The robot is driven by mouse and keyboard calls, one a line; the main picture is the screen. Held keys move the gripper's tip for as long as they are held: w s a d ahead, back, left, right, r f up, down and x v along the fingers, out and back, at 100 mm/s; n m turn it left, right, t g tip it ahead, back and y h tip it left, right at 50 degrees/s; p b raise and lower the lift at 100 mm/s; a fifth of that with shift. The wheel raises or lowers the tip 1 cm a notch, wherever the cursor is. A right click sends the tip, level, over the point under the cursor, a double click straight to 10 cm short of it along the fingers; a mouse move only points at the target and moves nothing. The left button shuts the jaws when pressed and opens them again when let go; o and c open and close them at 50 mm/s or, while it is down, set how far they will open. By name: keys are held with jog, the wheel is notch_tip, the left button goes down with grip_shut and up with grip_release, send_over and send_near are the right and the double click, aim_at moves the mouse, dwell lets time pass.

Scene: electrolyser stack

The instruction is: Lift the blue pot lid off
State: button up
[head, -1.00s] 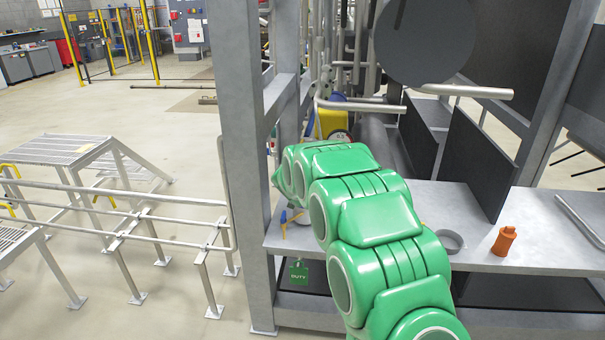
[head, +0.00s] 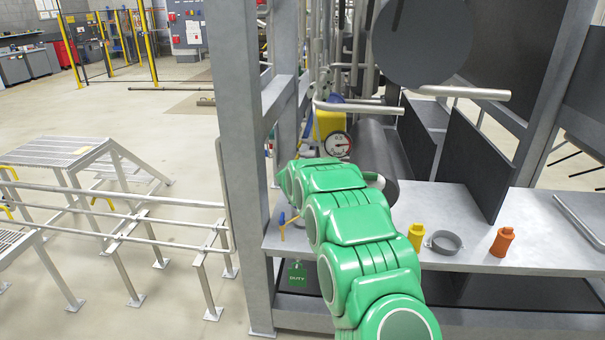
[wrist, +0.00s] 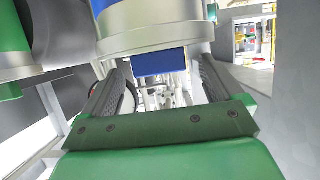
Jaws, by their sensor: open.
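My gripper (wrist: 163,66) shows in the wrist view with its two dark ribbed fingers apart. A blue block-like surface (wrist: 157,62) shows between the fingers, under a large silver round body (wrist: 155,32). I cannot tell whether this blue surface is the pot lid, or whether the fingers touch it. In the head view my gripper is hidden at the far end of my green arm. A small blue part (head: 335,98) shows there behind a yellow body (head: 328,121); I cannot make out a pot or lid with certainty.
A grey frame post (head: 244,150) stands left of my arm. The shelf (head: 480,245) holds a yellow bottle (head: 416,236), a grey ring (head: 444,242) and an orange bottle (head: 503,241). A pressure gauge (head: 338,145) and a grey pipe end (head: 430,93) are close by.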

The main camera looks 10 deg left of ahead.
jog(key=shift+w+f, duration=0.25)
jog(key=shift+w, duration=0.1)
jog(key=c, duration=1.4)
jog(key=o, duration=0.6)
jog(key=shift+r, duration=0.15)
jog(key=c, duration=0.5)
